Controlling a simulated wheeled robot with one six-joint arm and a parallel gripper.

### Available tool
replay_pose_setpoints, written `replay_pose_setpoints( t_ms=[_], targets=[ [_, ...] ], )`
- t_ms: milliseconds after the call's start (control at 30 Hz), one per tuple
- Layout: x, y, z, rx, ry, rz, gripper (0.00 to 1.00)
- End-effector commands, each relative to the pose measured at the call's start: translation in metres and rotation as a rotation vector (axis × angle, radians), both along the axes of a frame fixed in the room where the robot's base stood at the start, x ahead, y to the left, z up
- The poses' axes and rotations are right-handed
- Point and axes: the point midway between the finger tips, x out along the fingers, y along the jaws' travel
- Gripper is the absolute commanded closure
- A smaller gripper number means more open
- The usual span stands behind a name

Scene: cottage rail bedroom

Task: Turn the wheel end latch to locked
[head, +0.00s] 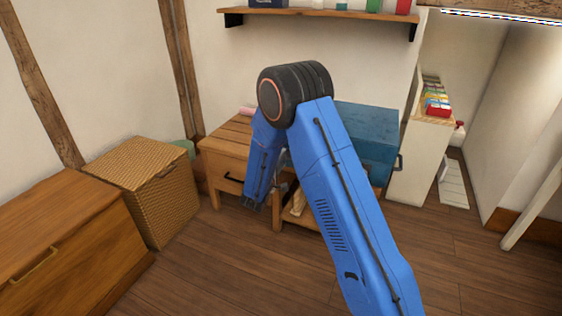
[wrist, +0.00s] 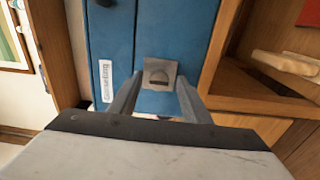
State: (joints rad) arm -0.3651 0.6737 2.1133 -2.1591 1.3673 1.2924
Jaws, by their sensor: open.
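A small grey metal plate with a dark half-round piece (wrist: 159,76), which looks like the latch, sits on a blue panel (wrist: 115,40) in the wrist view. Whether it is locked cannot be told. My gripper (wrist: 158,98) is open, one finger on each side of the plate in the picture; contact cannot be made out. In the head view, a blue chest (head: 368,128) stands behind my blue arm. My gripper (head: 252,206) is low near the wooden table's front. The latch is not visible in the head view.
A white label (wrist: 107,81) is on the blue panel. Wooden framing (wrist: 245,95) lies close to its right. A wooden table (head: 228,142), a wicker basket (head: 145,185) and a wooden chest (head: 62,235) stand left of my arm. Floor is clear in front.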

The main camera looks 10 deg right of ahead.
Motion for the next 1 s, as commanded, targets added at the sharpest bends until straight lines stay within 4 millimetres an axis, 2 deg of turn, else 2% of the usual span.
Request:
replay_pose_setpoints(
  t_ms=[167, 267, 800, 1000],
  targets=[
    [-0.010, 0.007, 0.000, 0.000, 0.001, 0.002, 0.56],
    [-0.022, 0.016, 0.000, -0.001, 0.001, 0.003, 0.56],
    [-0.111, 0.075, 0.000, 0.000, 0.001, 0.004, 0.56],
    [-0.134, 0.090, 0.000, 0.000, 0.000, 0.002, 0.56]
  ],
)
